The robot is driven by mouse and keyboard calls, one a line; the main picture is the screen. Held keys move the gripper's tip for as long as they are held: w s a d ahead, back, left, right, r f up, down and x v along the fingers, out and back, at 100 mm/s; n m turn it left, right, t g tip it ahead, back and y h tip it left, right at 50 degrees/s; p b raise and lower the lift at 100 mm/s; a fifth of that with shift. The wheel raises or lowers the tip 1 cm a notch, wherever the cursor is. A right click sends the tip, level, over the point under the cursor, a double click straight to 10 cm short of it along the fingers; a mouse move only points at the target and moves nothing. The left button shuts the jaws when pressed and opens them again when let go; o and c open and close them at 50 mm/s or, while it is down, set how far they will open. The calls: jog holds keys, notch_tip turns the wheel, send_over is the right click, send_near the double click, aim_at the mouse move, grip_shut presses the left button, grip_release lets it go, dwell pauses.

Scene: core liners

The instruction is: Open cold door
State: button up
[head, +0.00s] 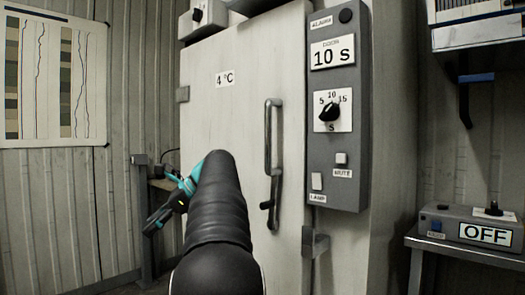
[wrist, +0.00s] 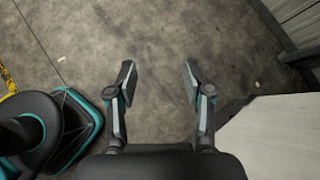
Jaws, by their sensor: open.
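The cold door (head: 225,120) is a large pale panel labelled "4 °C" in the head view, and it looks shut. Its grey vertical handle (head: 268,140) runs along the right part of the door, with a small dark lever (head: 267,205) at its lower end. My arm hides the door's lower middle.
A grey control box (head: 338,110) with an alarm, a "10 S" door display and a dial is right of the door. A bench (head: 470,255) with an "OFF" box (head: 485,235) stands lower right. A chart (head: 55,75) hangs on the left wall. The floor (wrist: 170,30) is clear below my gripper.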

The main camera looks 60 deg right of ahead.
jog(key=w+r+m+t+h+b, duration=0.1)
jog(key=w+r+m+t+h, duration=0.25)
jog(key=r, duration=0.65)
jog(key=w+r+t+h+b, duration=0.1)
jog(key=w+r+t+h, duration=0.2)
jog(key=w+r+t, duration=0.5)
jog(key=s+d+r+m+g+h, duration=0.1)
jog(key=s+d+r+m+h, duration=0.5)
jog(key=s+r+m+h, duration=0.35)
jog(key=m+g+h, duration=0.8)
jog(key=m+g, duration=0.6)
jog(key=g, duration=0.5)
send_near(266, 137)
jog(key=d+p, duration=0.1)
jog(key=d, duration=0.4)
jog(key=d+p, duration=0.1)
jog(key=d, duration=0.5)
jog(key=shift+s+d+r, duration=0.15)
jog(key=shift+s+d, duration=0.05)
grip_shut()
